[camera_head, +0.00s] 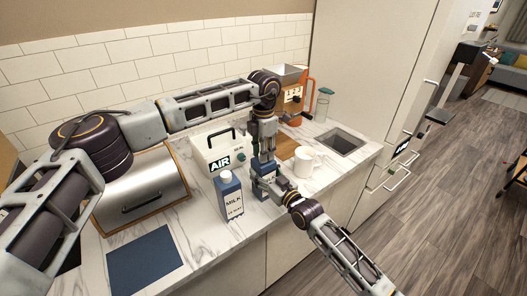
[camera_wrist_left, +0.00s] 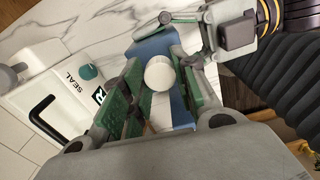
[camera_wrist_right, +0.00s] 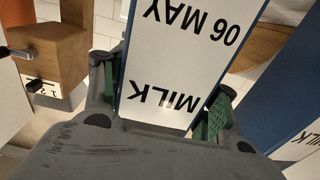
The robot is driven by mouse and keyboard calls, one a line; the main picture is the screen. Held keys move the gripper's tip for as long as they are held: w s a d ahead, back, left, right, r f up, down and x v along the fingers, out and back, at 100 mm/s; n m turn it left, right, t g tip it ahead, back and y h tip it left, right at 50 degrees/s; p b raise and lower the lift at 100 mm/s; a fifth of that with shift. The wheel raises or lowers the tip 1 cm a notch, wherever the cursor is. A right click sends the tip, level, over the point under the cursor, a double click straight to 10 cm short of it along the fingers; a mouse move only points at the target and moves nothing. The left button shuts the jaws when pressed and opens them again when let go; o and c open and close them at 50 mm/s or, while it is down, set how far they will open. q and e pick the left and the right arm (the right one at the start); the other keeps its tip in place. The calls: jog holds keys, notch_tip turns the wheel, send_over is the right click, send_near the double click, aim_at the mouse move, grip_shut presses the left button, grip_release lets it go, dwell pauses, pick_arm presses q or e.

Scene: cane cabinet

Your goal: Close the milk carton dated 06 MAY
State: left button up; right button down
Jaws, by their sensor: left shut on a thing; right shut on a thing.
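The milk carton marked 06 MAY (camera_wrist_right: 185,45) fills the middle of the right wrist view, its print upside down there. In the head view this carton (camera_head: 264,183) stands behind the right gripper, partly hidden by both grippers. My right gripper (camera_head: 283,193) is shut on the carton's body from the side. My left gripper (camera_head: 263,158) points down over its top. In the left wrist view a round white cap (camera_wrist_left: 160,73) sits between the left fingers, which are shut on it. Whether the cap is seated on the carton cannot be told.
A second blue and white milk carton (camera_head: 231,196) stands just to the left. A blue mat (camera_head: 143,262) lies front left.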

pick_arm(q)
jog(key=m, duration=0.4)
jog(key=shift+m, duration=0.4)
jog(key=m, duration=0.3)
jog(key=shift+m, duration=0.4)
jog(key=m, duration=0.3)
jog(key=shift+m, duration=0.4)
jog(key=m, duration=0.4)
jog(key=shift+m, duration=0.3)
jog(key=o, duration=0.8)
jog(key=shift+c, duration=0.2)
notch_tip(320, 180, up, 12)
